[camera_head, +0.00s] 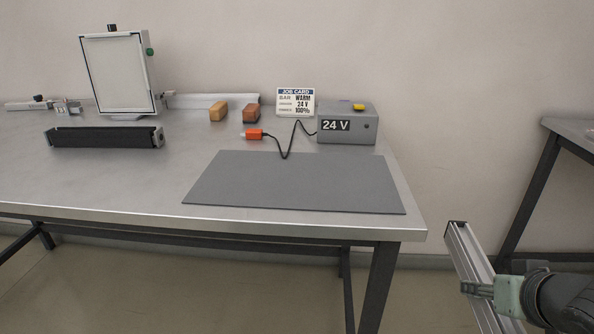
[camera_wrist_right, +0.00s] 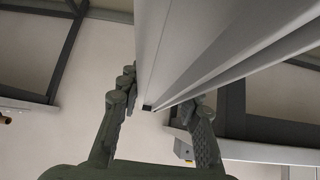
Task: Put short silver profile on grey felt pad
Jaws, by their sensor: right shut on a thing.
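The short silver profile (camera_head: 474,262) is a grooved metal bar at the lower right of the head view, off the table's right end. My right gripper (camera_head: 482,290) is shut on it. In the right wrist view, the profile (camera_wrist_right: 205,45) runs between the two fingers of the right gripper (camera_wrist_right: 160,108) and extends toward the top of the picture. The grey felt pad (camera_head: 295,182) lies flat and bare on the table's right part. The profile is apart from the pad, to its right and nearer. My left gripper is not in view.
The metal table (camera_head: 105,182) has its right front corner between pad and profile. Behind the pad stand a 24 V box (camera_head: 347,128), an orange connector (camera_head: 254,134) on a cable and a job card (camera_head: 295,101). A black bar (camera_head: 103,137) and a framed panel (camera_head: 117,73) are left.

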